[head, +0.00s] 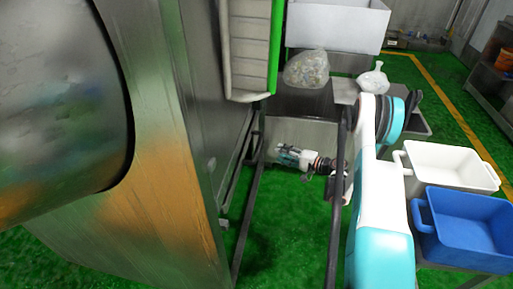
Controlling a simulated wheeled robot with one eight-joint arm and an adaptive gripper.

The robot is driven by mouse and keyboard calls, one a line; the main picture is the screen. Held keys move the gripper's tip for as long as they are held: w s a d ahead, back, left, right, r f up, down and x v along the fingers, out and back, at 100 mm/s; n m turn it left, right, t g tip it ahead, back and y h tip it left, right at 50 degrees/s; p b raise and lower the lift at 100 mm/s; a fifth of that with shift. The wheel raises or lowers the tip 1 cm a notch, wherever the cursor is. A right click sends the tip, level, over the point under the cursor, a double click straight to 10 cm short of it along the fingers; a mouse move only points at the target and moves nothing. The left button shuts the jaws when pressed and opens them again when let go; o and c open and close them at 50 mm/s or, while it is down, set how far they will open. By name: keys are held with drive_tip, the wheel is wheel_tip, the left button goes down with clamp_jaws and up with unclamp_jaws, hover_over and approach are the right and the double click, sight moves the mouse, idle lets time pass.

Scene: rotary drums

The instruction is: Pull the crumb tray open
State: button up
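My arm rises white and teal at the right of centre in the head view. Its wrist and my gripper (326,165) show small and dark low between two dark metal rails, in front of a grey steel sheet (298,130). I cannot make out the fingers or whether they touch anything. I cannot pick out the crumb tray with certainty; the steel sheet may be part of it, and the machine side and my arm hide much of that area.
A large steel drum (60,100) and its metal housing (160,170) fill the left. A green-edged conveyor (250,45) stands behind. A white bin (450,165) and a blue bin (468,230) stand at the right. Bagged goods (307,68) sit at the back. Green floor shows between.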

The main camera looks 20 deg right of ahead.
sight(259, 147)
drive_tip(key=b+x, duration=0.3)
drive_tip(key=x, duration=1)
clamp_jaws()
